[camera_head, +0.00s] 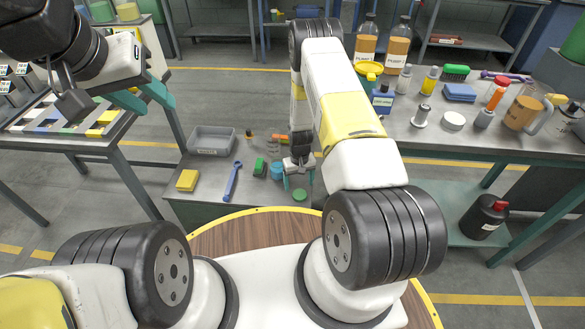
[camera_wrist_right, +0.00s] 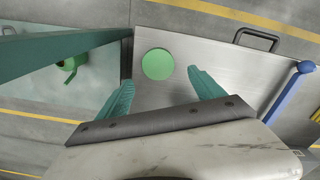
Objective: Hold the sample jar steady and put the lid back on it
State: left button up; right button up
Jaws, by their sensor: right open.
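A round green lid (camera_head: 300,195) shows near the front edge of the low metal table in the head view. In the right wrist view the lid (camera_wrist_right: 158,64) is a flat green disc framed between my fingertips. I cannot tell whether a jar is under it; no sample jar is clearly identifiable. My left gripper (camera_head: 148,98) is open and empty, raised high at the left, far from the lid.
On the low table (camera_head: 209,200) are a grey bin (camera_head: 211,140), a yellow block (camera_head: 187,180), a blue wrench (camera_head: 232,181) and a green block (camera_head: 260,166). A crowded bench (camera_head: 430,140) stands right, with bottles and tools. A side table (camera_head: 70,145) stands left.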

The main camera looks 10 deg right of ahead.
aim_at(299, 193)
notch_tip(299, 193, down, 5)
jog(key=shift+s, duration=0.1)
jog(key=shift+d, duration=0.1)
jog(key=shift+c, duration=0.5)
jog(key=c, duration=1.3)
